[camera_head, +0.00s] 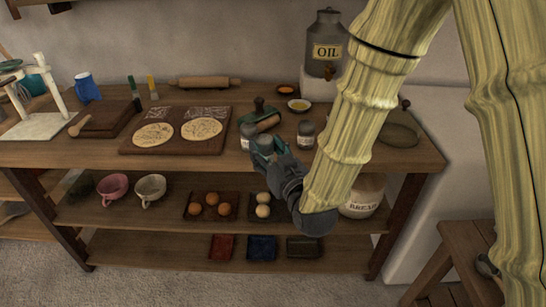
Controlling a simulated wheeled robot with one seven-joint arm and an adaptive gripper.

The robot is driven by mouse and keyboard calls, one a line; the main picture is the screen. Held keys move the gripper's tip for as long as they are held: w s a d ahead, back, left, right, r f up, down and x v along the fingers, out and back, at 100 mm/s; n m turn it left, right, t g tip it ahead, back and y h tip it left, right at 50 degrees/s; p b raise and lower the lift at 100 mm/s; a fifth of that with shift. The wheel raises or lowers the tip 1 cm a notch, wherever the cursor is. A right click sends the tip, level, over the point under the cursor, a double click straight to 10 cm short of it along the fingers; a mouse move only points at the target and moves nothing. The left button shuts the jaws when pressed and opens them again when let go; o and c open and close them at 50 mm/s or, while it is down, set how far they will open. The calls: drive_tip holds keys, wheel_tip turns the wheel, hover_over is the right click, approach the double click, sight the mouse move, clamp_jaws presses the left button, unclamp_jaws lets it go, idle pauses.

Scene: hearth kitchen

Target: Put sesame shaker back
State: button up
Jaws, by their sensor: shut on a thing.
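My gripper (263,146) is at the front of the wooden worktop, near the middle. It is shut on a small pale shaker (247,134), which shows just behind and left of the fingers. I take this to be the sesame shaker; its label is too small to read. The gripper hides part of it, and I cannot tell whether its base touches the worktop. A similar labelled shaker (306,134) stands upright on the worktop to the right, apart from the gripper.
A board with two flatbreads (180,145) lies left of the gripper. Eggs (211,199) and cups (151,188) sit on the shelf below.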

drive_tip(key=shift+s+a, duration=0.15)
drive_tip(key=shift+a, duration=0.1)
drive_tip(key=shift+w+d+f+p, duration=0.4)
drive_tip(key=shift+w+f, duration=0.4)
drive_tip(key=shift+w, duration=1.8)
drive_tip(key=shift+w+d+f+p, duration=0.25)
drive_tip(key=shift+w+d+f, duration=0.45)
drive_tip(key=shift+w, duration=1.9)
drive_tip(key=shift+w+d+f+p, duration=0.3)
drive_tip(key=shift+w+f, duration=0.65)
drive_tip(key=shift+w, duration=1.65)
drive_tip(key=shift+a+f, duration=0.1)
drive_tip(key=o, duration=1.1)
